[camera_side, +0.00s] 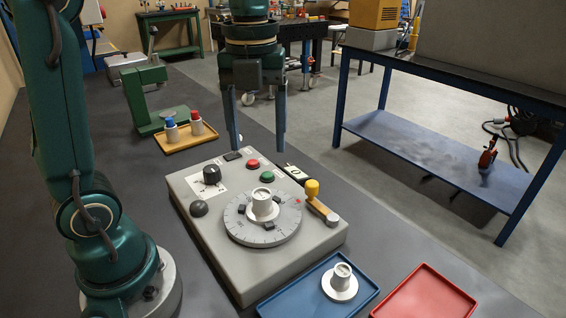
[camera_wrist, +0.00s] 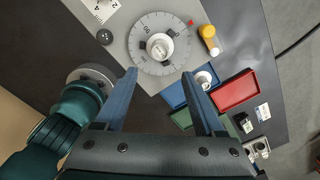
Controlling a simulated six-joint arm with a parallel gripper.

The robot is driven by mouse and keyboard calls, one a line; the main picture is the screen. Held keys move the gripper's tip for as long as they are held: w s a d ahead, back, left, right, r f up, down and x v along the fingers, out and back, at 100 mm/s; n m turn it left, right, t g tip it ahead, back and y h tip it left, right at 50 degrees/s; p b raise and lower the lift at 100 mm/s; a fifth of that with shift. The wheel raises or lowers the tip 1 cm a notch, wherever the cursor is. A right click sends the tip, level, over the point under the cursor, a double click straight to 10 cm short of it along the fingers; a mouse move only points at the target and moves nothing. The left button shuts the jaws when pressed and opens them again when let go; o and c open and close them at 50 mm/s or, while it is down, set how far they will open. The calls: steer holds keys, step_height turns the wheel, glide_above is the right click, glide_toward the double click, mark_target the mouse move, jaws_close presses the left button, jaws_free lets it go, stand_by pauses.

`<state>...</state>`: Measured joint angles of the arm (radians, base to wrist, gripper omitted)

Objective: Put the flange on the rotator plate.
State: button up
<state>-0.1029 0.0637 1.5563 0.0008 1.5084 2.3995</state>
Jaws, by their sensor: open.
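The rotator plate (camera_side: 240,228) is a grey graduated disc on top of a light grey control box; it also shows in the wrist view (camera_wrist: 182,59). A white flange (camera_side: 262,205) with an upright hub sits at the plate's middle, between small dark jaws; the wrist view shows it too (camera_wrist: 159,47). A second white flange (camera_side: 342,284) stands upright in the blue tray (camera_side: 284,304); it also shows in the wrist view (camera_wrist: 204,79). My gripper (camera_side: 257,145) is open and empty, fingers down, above the back of the box. Its fingers (camera_wrist: 160,75) frame nothing held.
The box carries a black knob (camera_side: 211,174), red and green buttons (camera_side: 266,177) and a yellow-headed lever (camera_side: 312,190). A red tray (camera_side: 425,294) lies right of the blue one. A wooden tray (camera_side: 187,141) and a green press (camera_side: 146,90) stand behind.

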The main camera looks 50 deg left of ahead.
steer(key=s+d+f+n+t, duration=0.1)
steer(key=s+n, duration=0.3)
steer(key=n, duration=0.9)
steer(key=s+d+f+n+t, duration=0.1)
steer(key=s+f+n+t, duration=0.2)
steer(key=n, duration=1)
steer(key=shift+s+d+f+t, duration=0.15)
steer(key=shift+s+d+t, duration=0.1)
steer(key=shift+s+t, duration=0.35)
steer(key=shift+o, duration=0.3)
steer(key=shift+w+n, duration=0.1)
steer(key=shift+n, duration=0.2)
